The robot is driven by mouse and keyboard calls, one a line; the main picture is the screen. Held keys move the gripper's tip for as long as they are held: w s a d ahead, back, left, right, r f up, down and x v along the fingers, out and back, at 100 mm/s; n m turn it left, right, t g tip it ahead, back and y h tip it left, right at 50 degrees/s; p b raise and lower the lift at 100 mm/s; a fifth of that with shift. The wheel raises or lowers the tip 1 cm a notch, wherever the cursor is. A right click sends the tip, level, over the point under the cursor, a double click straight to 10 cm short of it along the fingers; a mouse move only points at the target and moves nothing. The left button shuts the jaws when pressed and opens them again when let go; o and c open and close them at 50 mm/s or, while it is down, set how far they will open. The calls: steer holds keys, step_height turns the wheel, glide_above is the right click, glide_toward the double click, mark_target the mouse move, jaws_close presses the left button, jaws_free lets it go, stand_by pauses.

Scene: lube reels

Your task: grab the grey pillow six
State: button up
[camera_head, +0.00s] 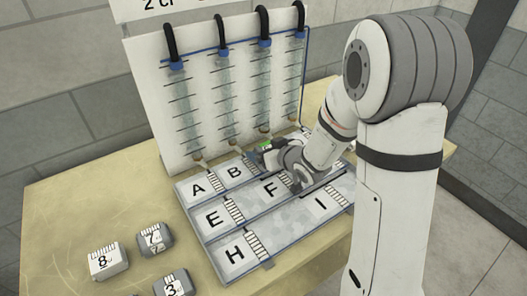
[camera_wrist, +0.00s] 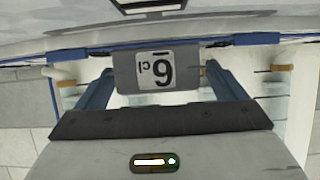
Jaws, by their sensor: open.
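The grey pillow six (camera_wrist: 158,72) shows in the wrist view, with a white label that reads 6. It lies between the two blue fingers of my gripper (camera_wrist: 158,88), which are open on either side of it. The wrist housing covers the lower part of the view, and I cannot tell whether the fingers touch the pillow. In the head view my gripper (camera_head: 268,153) is low over the back of the lettered board (camera_head: 215,240), right of the B square. Pillow six cannot be made out there behind my arm.
A white panel (camera_head: 150,95) with several clear tubes and black hoses stands right behind the board. A white pillow eight (camera_head: 108,261), a grey pillow seven (camera_head: 153,238) and a grey pillow three (camera_head: 172,284) lie on the table (camera_head: 70,200) at left. The table's left part is mostly clear.

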steer(key=c, duration=1.1)
steer(key=shift+r, duration=0.2)
steer(key=shift+c, duration=0.2)
